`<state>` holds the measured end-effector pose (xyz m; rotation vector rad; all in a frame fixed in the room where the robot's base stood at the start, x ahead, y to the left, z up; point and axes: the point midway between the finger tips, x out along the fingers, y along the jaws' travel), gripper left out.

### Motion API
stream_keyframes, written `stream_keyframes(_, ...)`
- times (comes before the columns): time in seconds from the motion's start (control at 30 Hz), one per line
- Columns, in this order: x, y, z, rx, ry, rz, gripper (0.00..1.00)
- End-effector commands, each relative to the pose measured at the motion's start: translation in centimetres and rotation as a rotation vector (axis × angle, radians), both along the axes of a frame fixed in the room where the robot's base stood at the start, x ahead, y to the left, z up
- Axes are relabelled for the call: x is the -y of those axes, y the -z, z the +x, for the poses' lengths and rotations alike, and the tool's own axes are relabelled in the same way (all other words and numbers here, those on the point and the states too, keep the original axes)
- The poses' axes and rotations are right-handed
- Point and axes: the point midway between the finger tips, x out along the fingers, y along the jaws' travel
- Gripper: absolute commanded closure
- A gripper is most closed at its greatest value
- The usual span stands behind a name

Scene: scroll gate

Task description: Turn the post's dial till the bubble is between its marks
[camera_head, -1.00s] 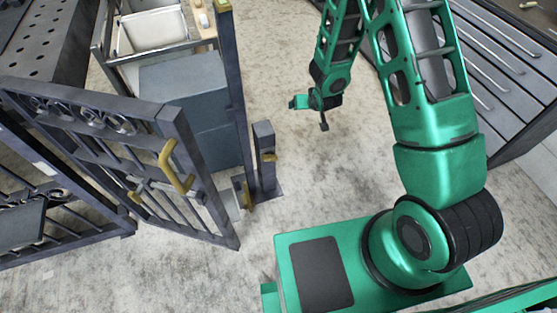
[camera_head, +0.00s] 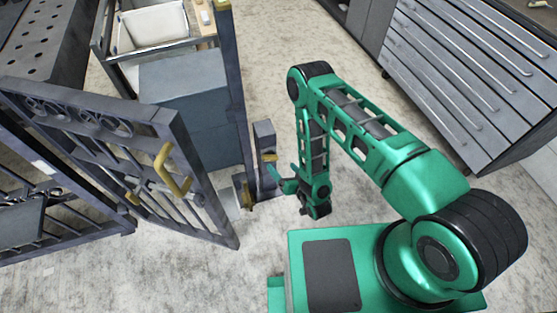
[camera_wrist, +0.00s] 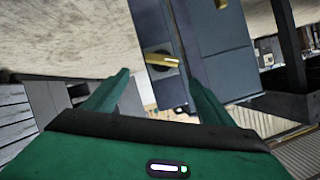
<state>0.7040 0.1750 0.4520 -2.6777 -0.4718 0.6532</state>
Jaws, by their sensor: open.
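The short dark post (camera_head: 264,140) stands right of the gate in the head view, with a small brass dial (camera_head: 269,157) on its side. My gripper (camera_head: 276,174) is open and empty close to the post, just below the dial in the head view. In the wrist view the dial appears between the fingertips of my gripper (camera_wrist: 158,77); contact cannot be told. I cannot make out the bubble or its marks.
A dark metal gate (camera_head: 150,160) with a brass handle (camera_head: 172,170) stands to the left. A drawer chest (camera_head: 480,80) stands at the right; the floor between is clear.

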Motion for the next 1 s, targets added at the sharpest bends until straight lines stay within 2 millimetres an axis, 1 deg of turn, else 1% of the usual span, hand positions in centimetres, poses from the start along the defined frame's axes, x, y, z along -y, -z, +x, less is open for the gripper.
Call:
stream_keyframes(0.03,-0.2,0.5,-0.9,0.005,-0.004,0.010,0.23)
stream_keyframes(0.1,-0.3,0.8,-1.5,0.013,-0.006,0.022,0.23)
stream_keyframes(0.17,-0.4,0.9,-1.8,0.018,-0.008,0.029,0.23)
stream_keyframes(0.27,-0.6,1.1,-1.5,0.023,-0.008,0.034,0.23)
stream_keyframes(0.37,-1.1,1.4,-0.6,0.024,-0.008,0.033,0.23)
stream_keyframes(0.7,-3.6,3.4,4.3,0.023,-0.010,0.032,0.23)
stream_keyframes(0.8,-4.2,3.9,5.5,0.023,-0.010,0.032,0.23)
stream_keyframes(1.0,-4.8,4.5,6.9,0.021,-0.010,0.031,0.23)
